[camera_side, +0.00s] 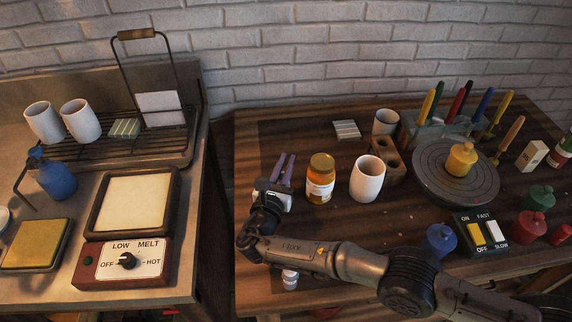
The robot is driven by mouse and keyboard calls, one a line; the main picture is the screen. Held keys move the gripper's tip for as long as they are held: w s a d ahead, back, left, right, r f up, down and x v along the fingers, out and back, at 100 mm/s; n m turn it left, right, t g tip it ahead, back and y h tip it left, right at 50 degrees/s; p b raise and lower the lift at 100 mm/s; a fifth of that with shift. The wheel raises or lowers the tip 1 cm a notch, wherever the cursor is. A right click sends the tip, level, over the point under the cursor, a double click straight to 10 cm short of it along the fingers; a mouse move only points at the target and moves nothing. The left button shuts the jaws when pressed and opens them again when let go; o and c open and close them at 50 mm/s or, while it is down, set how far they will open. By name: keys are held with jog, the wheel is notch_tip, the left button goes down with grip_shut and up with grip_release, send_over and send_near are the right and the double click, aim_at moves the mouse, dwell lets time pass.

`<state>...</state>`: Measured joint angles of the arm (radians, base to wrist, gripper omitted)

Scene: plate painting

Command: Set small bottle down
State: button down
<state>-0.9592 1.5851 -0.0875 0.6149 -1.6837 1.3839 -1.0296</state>
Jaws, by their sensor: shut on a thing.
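My gripper (283,169) is at the left part of the wooden table, left of the amber jar. Its two slim purple fingers point away from the camera and sit close together. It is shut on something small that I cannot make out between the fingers. Several small round bottles with narrow tops are in view: a yellow one (461,160) on the round turntable (428,181), a blue one (440,240), a red one (529,226) and a green one (539,197). A small white-topped thing (290,279) shows partly under my arm. I cannot tell which bottle the task names.
The amber jar (320,178) and a white cup (367,179) stand right of my gripper. Behind are a wooden block (386,167), another cup (385,122) and a pale sponge (346,129). A switch box (482,233) is at front right. The table's left edge is near my gripper.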

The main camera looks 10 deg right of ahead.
jog(key=shift+f, duration=0.3)
jog(key=c, duration=0.9)
grip_release()
jog(key=shift+f, duration=0.15)
jog(key=shift+s+a, duration=0.15)
jog(key=shift+s, duration=0.2)
jog(key=v, duration=0.6)
jog(key=shift+s+a, duration=0.15)
jog(key=shift+s, duration=0.25)
